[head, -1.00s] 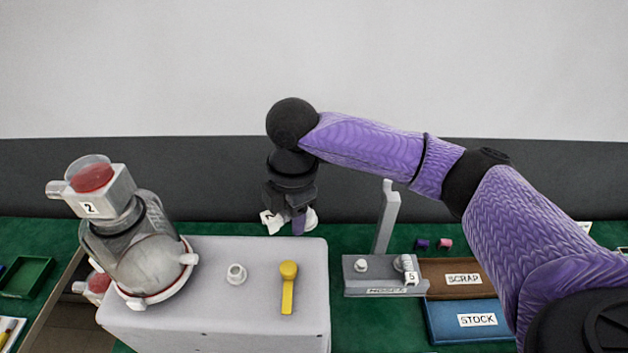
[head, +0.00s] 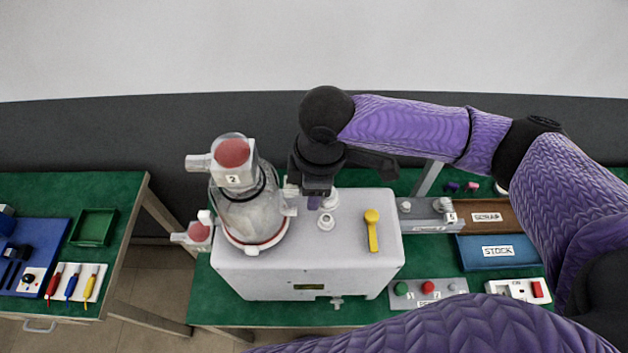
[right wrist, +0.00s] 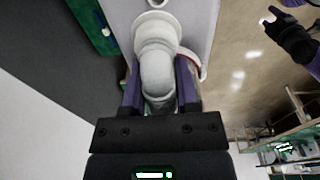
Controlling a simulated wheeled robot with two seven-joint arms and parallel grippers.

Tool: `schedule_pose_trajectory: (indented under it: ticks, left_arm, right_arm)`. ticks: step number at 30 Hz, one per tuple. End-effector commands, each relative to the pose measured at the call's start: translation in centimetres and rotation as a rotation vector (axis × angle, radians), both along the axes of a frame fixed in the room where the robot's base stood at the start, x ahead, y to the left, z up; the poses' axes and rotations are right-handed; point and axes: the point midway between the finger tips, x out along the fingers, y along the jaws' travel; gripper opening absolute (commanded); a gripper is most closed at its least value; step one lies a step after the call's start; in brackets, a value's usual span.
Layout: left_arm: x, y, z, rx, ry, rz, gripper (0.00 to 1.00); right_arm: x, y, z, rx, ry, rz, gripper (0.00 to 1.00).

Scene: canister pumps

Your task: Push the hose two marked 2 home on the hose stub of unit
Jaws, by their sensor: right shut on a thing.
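The unit is a pale grey box (head: 300,268) with a clear canister (head: 245,215) marked 2 at its left. A white hose stub (head: 326,222) stands on its top. My right gripper (head: 313,196) is just behind this stub, at the back edge of the top. It is shut on a white bent hose (right wrist: 160,65), best seen in the right wrist view between the purple fingers. The hose number is not readable now. A white ring (right wrist: 157,3) shows beyond its far end; contact there is unclear. My left gripper (right wrist: 290,38) shows small in the right wrist view, its jaws unclear.
A yellow lever (head: 372,230) stands right of the stub. To the right are a grey hose rack (head: 430,226), a brown SCRAP tray (head: 520,215) and a blue STOCK tray (head: 535,250). A button panel (head: 425,292) lies in front. A tool table (head: 118,262) stands left.

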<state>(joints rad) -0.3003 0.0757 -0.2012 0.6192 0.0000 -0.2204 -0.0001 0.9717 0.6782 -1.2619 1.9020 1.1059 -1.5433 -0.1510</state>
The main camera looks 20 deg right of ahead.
Motion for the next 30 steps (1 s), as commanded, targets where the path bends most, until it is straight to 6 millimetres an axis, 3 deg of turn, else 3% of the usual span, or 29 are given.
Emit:
schedule_pose_trajectory:
  ticks: [6,12,30]
  left_arm:
    - [-0.1,0.1,-1.8,0.002,0.002,-0.001,0.59]
    - [-0.1,0.2,-2.4,0.003,0.001,-0.001,0.59]
    - [0.0,0.3,-2.4,0.005,0.0,0.0,0.59]
  right_arm:
    - [0.0,0.0,-3.5,-0.001,0.002,0.0,0.0]
    - [0.0,0.0,-5.5,-0.001,0.002,0.0,0.0]
    - [0.0,0.0,-6.3,0.0,0.0,0.001,0.0]
